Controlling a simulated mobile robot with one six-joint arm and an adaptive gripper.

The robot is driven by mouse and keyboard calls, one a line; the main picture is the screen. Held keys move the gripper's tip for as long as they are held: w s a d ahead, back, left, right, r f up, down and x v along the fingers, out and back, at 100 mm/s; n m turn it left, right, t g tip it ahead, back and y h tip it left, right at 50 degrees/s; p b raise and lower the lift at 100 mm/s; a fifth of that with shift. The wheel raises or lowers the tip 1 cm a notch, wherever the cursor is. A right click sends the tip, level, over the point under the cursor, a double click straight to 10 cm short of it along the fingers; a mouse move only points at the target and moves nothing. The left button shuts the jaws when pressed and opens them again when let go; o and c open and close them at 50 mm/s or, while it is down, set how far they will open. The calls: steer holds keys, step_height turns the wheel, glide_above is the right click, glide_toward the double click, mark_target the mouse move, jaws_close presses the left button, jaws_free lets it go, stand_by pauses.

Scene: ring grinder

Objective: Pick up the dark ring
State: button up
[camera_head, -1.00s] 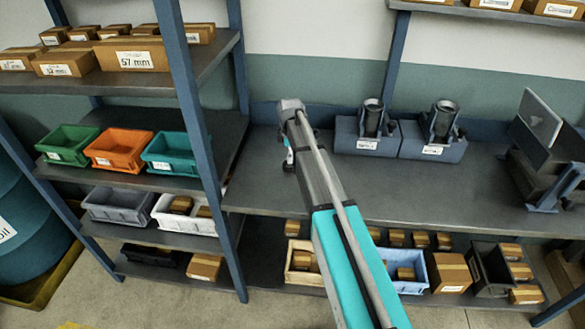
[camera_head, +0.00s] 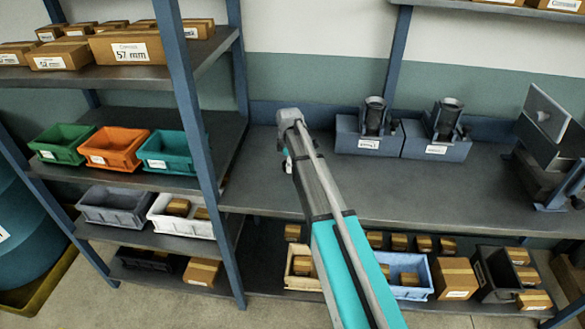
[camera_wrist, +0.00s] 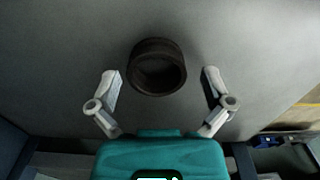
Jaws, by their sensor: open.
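The dark ring (camera_wrist: 157,67) rests on the grey worktop (camera_wrist: 60,60) in the wrist view. It looks like a short, hollow, dark brown cylinder. My gripper (camera_wrist: 160,78) is open, with one finger to the left of the ring and one to the right. Gaps show between each finger and the ring, and nothing is held. In the head view my arm reaches over the bench (camera_head: 440,190), and my gripper (camera_head: 287,162) is mostly hidden behind it. I cannot make out the ring in that view.
Two grey-blue fixtures with dark cylinders (camera_head: 375,118) (camera_head: 445,122) stand at the back of the bench. A machine with a tilted plate (camera_head: 545,115) is at the right. A shelf post (camera_head: 205,150) and coloured bins (camera_head: 113,150) are left of my arm. The bench middle is clear.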

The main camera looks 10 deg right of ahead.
stand_by(0.3)
steer(key=c, duration=1.1)
steer(key=shift+r, duration=0.1)
step_height(320, 180, up, 2)
steer(key=p, duration=0.2)
steer(key=shift+r+p, duration=0.25)
steer(key=shift+p, duration=0.15)
steer(key=shift+s+a+r+p, duration=0.25)
steer(key=shift+s+r+p, duration=1.45)
steer(key=shift+s, duration=0.6)
steer(key=shift+s+a+r+p, duration=0.25)
steer(key=shift+s+r+p, duration=1.5)
steer(key=shift+s, duration=0.6)
steer(key=shift+s+a+r+p, duration=0.25)
steer(key=shift+s+r+p, duration=1.45)
steer(key=shift+s, duration=0.6)
